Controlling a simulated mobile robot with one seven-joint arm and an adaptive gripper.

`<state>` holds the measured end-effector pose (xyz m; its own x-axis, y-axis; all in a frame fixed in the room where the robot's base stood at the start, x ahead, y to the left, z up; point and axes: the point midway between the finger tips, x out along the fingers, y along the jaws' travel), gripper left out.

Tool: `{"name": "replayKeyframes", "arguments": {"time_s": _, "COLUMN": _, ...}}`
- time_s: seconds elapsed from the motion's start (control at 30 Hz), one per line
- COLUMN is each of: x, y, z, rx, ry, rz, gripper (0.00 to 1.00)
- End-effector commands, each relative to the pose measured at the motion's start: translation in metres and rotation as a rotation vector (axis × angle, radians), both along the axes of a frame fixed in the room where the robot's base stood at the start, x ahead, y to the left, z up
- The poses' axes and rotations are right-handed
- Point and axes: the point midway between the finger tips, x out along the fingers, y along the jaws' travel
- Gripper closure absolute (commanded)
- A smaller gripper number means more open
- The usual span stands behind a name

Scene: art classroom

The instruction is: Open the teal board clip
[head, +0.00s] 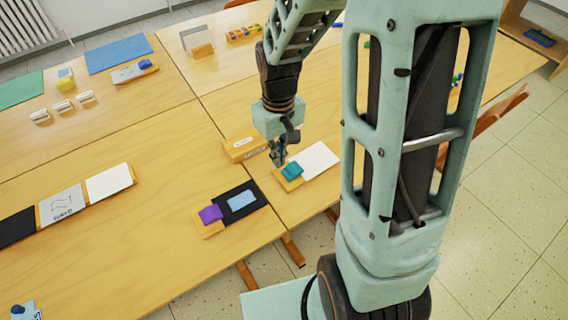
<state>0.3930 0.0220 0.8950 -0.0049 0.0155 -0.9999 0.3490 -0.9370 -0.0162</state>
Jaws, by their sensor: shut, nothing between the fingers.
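The teal board clip (292,171) sits on the left end of a small wooden board (285,181). A white sheet (318,159) lies to its right along the board. My gripper (279,163) points down at the clip's upper left edge, its fingers shut and empty. In this view the fingertips overlap or lie very close to the clip. I cannot tell whether they touch it. Whether the clip's lever is raised or pressed down is too small to tell.
A wooden block with a label (244,148) stands just left of my gripper. A purple clip (210,215) on a board with a black sheet (231,192) and a blue card (242,200) lies nearer, to the left. Bare tabletop (160,240) surrounds these.

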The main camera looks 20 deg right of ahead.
Motion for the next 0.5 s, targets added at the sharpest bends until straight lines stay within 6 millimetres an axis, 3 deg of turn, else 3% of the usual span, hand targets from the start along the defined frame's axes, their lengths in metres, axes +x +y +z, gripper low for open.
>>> {"name": "replayKeyframes", "arguments": {"time_s": 0.2, "x": -0.003, "y": 0.010, "z": 0.036, "rx": 0.000, "ry": -0.002, "rz": 0.001, "gripper": 1.00}}
{"name": "replayKeyframes", "arguments": {"time_s": 0.5, "x": -0.006, "y": 0.014, "z": 0.049, "rx": 0.000, "ry": 0.001, "rz": 0.000, "gripper": 1.00}}
